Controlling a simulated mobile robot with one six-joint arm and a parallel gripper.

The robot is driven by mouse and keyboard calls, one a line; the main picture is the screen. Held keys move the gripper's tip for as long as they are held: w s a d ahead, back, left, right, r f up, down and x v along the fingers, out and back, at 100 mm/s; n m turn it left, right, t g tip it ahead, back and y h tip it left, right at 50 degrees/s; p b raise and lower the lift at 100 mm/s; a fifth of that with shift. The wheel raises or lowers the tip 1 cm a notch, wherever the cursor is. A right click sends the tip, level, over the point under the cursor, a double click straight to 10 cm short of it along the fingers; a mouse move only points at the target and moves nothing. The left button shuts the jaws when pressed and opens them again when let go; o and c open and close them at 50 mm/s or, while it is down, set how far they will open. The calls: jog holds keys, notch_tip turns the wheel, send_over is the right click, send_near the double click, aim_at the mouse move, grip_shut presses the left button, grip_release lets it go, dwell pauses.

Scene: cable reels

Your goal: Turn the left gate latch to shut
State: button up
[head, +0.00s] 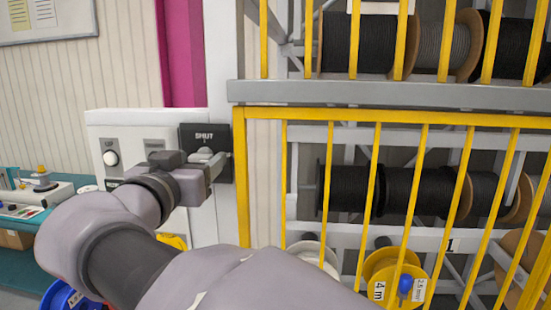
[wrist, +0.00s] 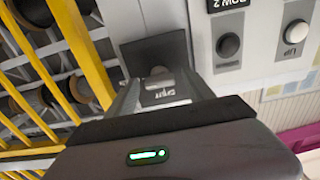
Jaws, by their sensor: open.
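The gate latch is a dark square plate (head: 191,133) marked SHUT on the white post left of the yellow gate (head: 243,185). A small grey latch knob (head: 206,154) sits on the plate below the lettering. My gripper (head: 217,168) is at the plate, partly covering its lower part. In the wrist view the plate (wrist: 150,50) is upside down, and the knob (wrist: 158,74) shows between the two fingers of my open gripper (wrist: 160,84). I cannot tell whether the fingers touch the knob. The knob's exact turn is hard to read.
A white control panel (head: 125,128) with a round white button (head: 110,158) stands just left of the latch. Yellow bars front shelves of cable reels (head: 350,188) on the right. A teal bench (head: 22,222) is at far left.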

grip_shut()
jog(key=shift+f+n+b, duration=0.1)
jog(key=shift+n+b, duration=0.2)
jog(key=shift+b, duration=0.05)
jog(key=n+b, duration=0.1)
jog(key=n, duration=0.2)
jog(key=shift+b, duration=0.4)
jog(key=n+b, duration=0.1)
jog(key=n, duration=0.3)
jog(key=shift+n, duration=0.3)
jog(key=n, duration=0.4)
jog(key=shift+n+p, duration=0.3)
jog(key=shift+p, duration=0.05)
jog(key=n+p, duration=0.1)
jog(key=n, duration=0.3)
jog(key=shift+n, duration=0.7)
